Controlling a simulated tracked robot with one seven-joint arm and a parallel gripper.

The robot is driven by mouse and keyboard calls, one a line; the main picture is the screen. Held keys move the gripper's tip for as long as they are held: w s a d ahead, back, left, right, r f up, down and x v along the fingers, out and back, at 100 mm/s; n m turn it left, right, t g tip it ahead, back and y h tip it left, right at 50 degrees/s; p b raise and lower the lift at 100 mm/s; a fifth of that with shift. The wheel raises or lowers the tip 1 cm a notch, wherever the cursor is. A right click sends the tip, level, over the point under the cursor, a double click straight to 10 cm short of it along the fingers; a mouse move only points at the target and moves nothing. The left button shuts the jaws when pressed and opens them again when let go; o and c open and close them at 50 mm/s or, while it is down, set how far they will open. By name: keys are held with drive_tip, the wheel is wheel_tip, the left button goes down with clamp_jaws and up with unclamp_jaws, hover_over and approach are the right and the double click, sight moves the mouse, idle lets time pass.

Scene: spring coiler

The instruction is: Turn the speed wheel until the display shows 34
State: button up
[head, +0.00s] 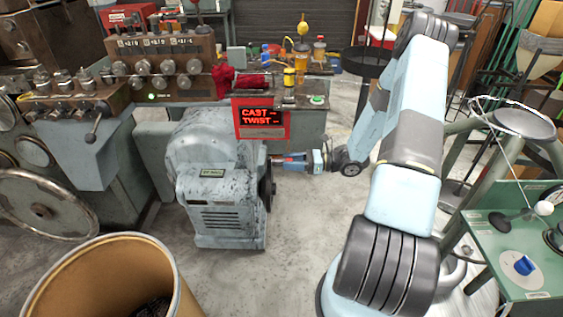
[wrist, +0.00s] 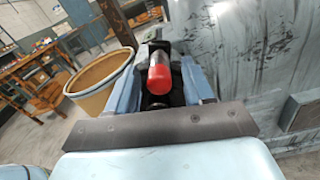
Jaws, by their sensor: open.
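The speed wheel (head: 267,187) is a dark handwheel on the right side of the grey, worn motor housing (head: 205,160). Its handle, a cylindrical grip with a red end (wrist: 159,78), shows in the wrist view. My gripper (head: 277,160) is at the wheel's upper edge, reaching in from the right. In the wrist view my open gripper (wrist: 165,72) has a finger on either side of the red-ended handle. I cannot tell whether they touch it. The red-framed display (head: 262,118) shows "CAST" and "TWIST" with dash-like marks; no number is readable.
A large brown drum (head: 110,275) stands at the front left. The coiler machine (head: 90,140) fills the left. A bench with bottles (head: 300,85) is behind the display. A green table (head: 520,240) is at the right. Grey floor is clear beside the motor.

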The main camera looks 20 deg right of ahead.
sight(272, 161)
drive_tip(key=shift+x, duration=1.65)
drive_tip(key=shift+c, duration=0.3)
clamp_jaws()
